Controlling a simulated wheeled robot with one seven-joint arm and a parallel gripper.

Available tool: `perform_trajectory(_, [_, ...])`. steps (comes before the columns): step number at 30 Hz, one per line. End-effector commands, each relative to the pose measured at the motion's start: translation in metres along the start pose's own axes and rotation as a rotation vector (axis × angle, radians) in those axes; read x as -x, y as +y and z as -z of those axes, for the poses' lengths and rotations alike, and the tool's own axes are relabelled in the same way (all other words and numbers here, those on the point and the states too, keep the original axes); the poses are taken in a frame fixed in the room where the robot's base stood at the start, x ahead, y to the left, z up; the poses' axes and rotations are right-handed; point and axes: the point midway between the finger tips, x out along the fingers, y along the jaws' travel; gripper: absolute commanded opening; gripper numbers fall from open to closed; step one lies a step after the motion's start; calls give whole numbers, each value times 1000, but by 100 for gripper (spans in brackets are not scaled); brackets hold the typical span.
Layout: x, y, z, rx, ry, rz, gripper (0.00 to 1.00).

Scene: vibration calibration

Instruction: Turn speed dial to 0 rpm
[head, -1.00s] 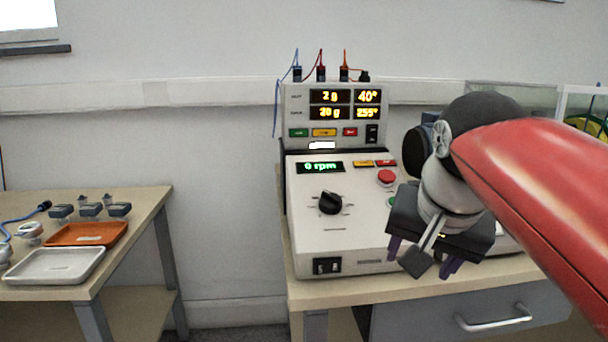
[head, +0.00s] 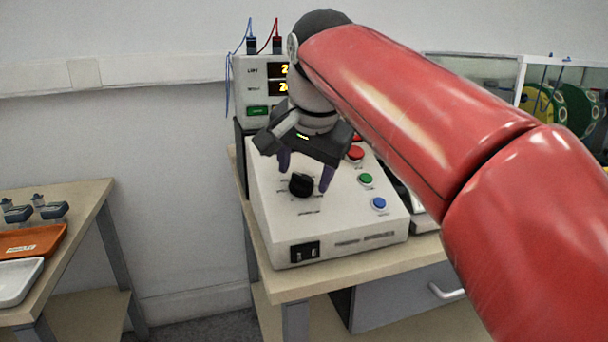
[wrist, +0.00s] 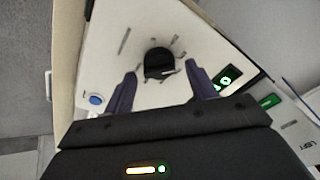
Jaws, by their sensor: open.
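The speed dial (head: 301,185) is a black knob on the top panel of the white control box (head: 280,228). In the wrist view the dial (wrist: 158,63) lies ahead of my gripper, roughly centred between the fingers. My gripper (head: 305,174) is open, its two purple fingers pointing down above and around the dial's sides. In the wrist view my gripper (wrist: 162,80) holds nothing, and its fingers look apart from the dial. The speed display (wrist: 228,80) shows partly in the wrist view with a green 0; in the head view my gripper hides it.
Red (head: 354,153), green (head: 366,180) and blue (head: 378,204) buttons sit right of the dial. A power switch (head: 305,251) is on the box's front. A display unit (head: 250,85) stands behind. A side table (head: 75,225) with trays is at left.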

Motion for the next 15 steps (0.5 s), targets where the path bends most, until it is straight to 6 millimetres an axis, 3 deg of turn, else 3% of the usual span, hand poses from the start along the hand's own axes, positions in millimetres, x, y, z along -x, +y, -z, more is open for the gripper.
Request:
perform_trajectory(11, [-7, 0, 0, 0, 1, 1, 56])
perform_trajectory(15, [-7, 0, 0, 0, 1, 1, 37])
